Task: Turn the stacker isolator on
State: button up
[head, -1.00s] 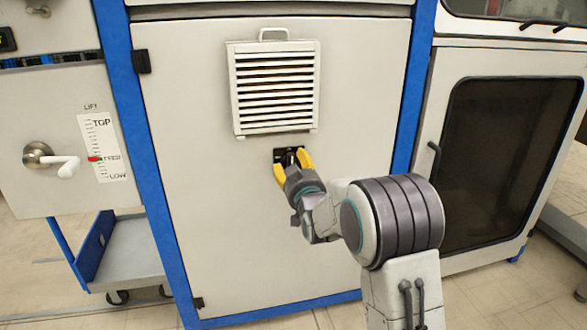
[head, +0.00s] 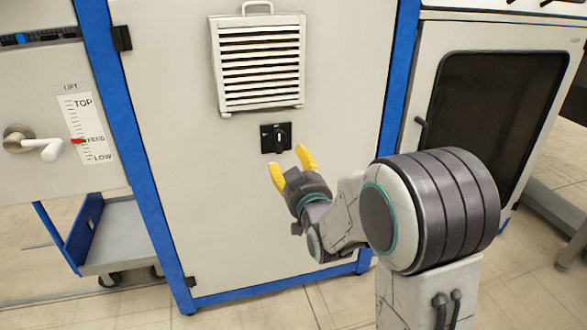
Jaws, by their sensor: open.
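The stacker isolator (head: 276,138) is a small black square plate with a rotary knob, set on the grey cabinet door below the louvred vent. Its knob shows a light mark and looks about upright; the lettering around it is too small to read. My gripper (head: 289,163) has yellow fingertips, spread apart with nothing between them. It is below and slightly right of the isolator in the picture, apart from the knob, which is in full view.
The louvred vent (head: 258,62) with a top handle is above the isolator. A lift panel (head: 85,128) with a white crank (head: 40,147) is at left, above a low cart (head: 120,245). A dark-windowed cabinet (head: 490,120) stands at right. Open floor shows below.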

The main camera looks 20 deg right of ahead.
jog(key=shift+s, duration=0.6)
jog(key=shift+r, duration=0.1)
jog(key=s+r+g+p, duration=0.6)
jog(key=s+r+p, duration=0.2)
jog(key=r+p, duration=0.8)
jog(key=s+r+g+p, duration=0.4)
jog(key=s+r+p, duration=0.4)
jog(key=s+p, duration=0.4)
jog(key=s+r+g+p, duration=0.4)
jog(key=s+r+p, duration=0.4)
jog(key=s+p, duration=0.4)
jog(key=shift+s+a+r+g+p, duration=0.15)
jog(key=shift+s+r+g+p, duration=0.15)
jog(key=shift+p, duration=0.85)
jog(key=shift+w, duration=0.1)
